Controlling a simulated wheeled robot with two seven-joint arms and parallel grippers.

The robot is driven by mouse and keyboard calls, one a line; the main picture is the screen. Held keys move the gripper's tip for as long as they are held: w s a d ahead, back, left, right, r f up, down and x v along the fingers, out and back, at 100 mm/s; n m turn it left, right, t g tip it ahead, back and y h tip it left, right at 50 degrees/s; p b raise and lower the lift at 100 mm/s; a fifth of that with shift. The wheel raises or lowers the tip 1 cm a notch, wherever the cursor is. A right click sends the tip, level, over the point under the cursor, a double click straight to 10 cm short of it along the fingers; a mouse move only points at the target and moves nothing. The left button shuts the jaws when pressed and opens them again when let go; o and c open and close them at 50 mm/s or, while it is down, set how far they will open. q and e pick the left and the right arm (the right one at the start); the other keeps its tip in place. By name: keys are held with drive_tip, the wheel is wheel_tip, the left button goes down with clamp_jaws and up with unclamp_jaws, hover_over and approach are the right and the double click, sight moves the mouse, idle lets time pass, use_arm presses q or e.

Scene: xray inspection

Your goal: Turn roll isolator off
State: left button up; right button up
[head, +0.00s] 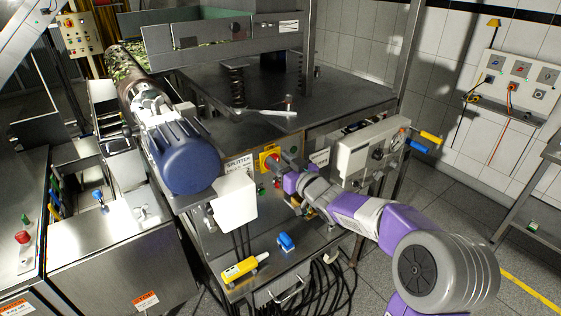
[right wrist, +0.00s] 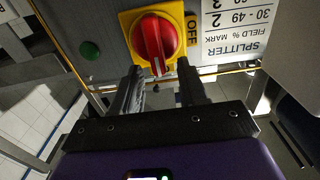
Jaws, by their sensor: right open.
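A red rotary isolator knob (right wrist: 153,38) sits on a yellow square plate (right wrist: 126,20) on the machine's front panel. In the right wrist view the panel text is upside down; the word OFF is at the plate's right edge and the knob's white mark points down. The yellow plate also shows in the head view (head: 268,157), beside the SPLITTER label. My right gripper (right wrist: 160,74) is open, its two fingers pointing at the knob, one to each side of its lower end. I cannot tell whether they touch it. My left gripper is not in view.
A green button (right wrist: 91,50) is left of the plate in the right wrist view. A grey control box (head: 355,155) stands right of the isolator. Black cables hang below.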

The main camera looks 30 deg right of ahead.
drive_tip(key=shift+c, duration=0.4)
clamp_jaws()
drive_tip(key=n+b, duration=0.4)
drive_tip(key=a+f+n+b, duration=0.1)
drive_tip(key=n+b, duration=0.3)
drive_tip(key=a+f+n+b, duration=0.1)
drive_tip(key=n+b, duration=0.3)
drive_tip(key=n, duration=0.1)
drive_tip(key=shift+a+b, duration=0.25)
drive_tip(key=shift+b, duration=0.05)
drive_tip(key=n+b, duration=0.1)
drive_tip(key=n, duration=0.1)
drive_tip(key=n+b, duration=0.1)
drive_tip(key=n, duration=0.2)
drive_tip(key=shift+s+a+f+b, duration=0.1)
drive_tip(key=shift+a+f+b, duration=0.05)
drive_tip(key=shift+f+b, duration=0.25)
